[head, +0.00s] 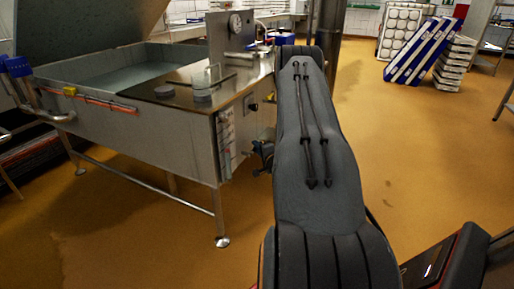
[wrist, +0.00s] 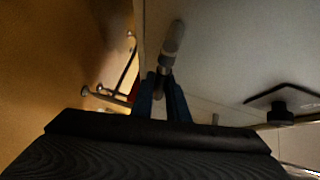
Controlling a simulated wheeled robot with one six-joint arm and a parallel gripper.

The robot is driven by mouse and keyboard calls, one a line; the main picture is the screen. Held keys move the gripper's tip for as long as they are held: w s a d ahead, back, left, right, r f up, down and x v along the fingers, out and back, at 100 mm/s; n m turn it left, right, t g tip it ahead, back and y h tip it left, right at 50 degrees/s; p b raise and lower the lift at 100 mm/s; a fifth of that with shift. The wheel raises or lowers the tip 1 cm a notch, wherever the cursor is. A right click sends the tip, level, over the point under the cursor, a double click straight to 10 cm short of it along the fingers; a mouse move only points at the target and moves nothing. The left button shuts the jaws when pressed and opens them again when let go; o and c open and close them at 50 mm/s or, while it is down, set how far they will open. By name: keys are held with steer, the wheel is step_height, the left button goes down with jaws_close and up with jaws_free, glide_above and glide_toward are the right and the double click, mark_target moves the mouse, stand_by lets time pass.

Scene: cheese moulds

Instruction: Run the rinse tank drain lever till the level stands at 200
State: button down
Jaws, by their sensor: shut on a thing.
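The steel rinse tank (head: 150,135) stands at the left in the head view, with its lid raised. A pale level strip with red marks (head: 226,140) is on its front corner; its reading is too small to make out. In the wrist view, my gripper (wrist: 161,92) has its blue fingers closed around a rod-like lever (wrist: 173,42) with a pale rounded end, beside a flat grey panel. The part between the fingers is mostly hidden.
A dark knob (wrist: 278,108) shows at the right in the wrist view. Blue-edged racks (head: 425,50) lean at the back right. The yellow floor right of my arm is largely clear.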

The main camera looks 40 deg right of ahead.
steer(key=shift+f, duration=0.1)
steer(key=c, duration=1.7)
jaws_free()
steer(key=shift+c, duration=0.2)
steer(key=p+v, duration=0.1)
steer(key=v, duration=0.7)
